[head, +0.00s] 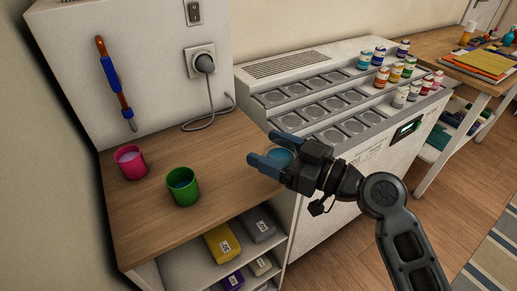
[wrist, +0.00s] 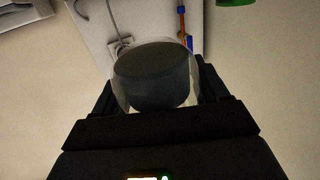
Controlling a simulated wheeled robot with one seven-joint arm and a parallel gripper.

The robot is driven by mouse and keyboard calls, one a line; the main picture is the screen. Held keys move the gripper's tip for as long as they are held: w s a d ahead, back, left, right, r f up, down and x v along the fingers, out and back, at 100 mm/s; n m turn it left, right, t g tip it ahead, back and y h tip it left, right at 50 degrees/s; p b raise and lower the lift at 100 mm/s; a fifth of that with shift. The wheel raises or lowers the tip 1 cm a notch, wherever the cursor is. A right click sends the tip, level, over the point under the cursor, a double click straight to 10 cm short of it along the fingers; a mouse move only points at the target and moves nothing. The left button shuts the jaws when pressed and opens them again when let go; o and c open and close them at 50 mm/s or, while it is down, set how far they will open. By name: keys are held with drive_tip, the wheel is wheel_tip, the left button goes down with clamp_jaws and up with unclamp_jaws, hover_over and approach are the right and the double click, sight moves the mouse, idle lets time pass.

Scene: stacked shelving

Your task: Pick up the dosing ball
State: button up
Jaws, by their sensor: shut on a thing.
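The dosing ball shows as a bluish rounded piece (head: 281,157) between the blue fingers of my gripper (head: 262,148) in the head view. In the wrist view the dosing ball (wrist: 155,78) is a clear, cup-like shell with a dark round inside, held between the dark jaws. My gripper is shut on it, near the right end of the wooden counter (head: 225,150). The fingers hide part of the ball in the head view. I cannot tell for sure how far it is above the counter.
A pink cup (head: 130,162) and a green cup (head: 182,187) stand on the counter at left. A plug with a cord (head: 205,64) hangs from the wall panel. A stepped rack (head: 320,105) with several small jars stands at right. Shelves with boxes (head: 222,243) lie below.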

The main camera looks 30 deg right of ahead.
drive_tip(key=shift+s+d+r, duration=0.35)
drive_tip(key=shift+s+r, duration=0.1)
drive_tip(key=shift+s, duration=0.3)
drive_tip(key=shift+s+d+r, duration=0.35)
drive_tip(key=shift+s+r, duration=0.05)
drive_tip(key=shift+s, duration=0.3)
drive_tip(key=shift+s+d+r, duration=0.35)
drive_tip(key=shift+s+r, duration=0.1)
drive_tip(key=shift+s, duration=0.3)
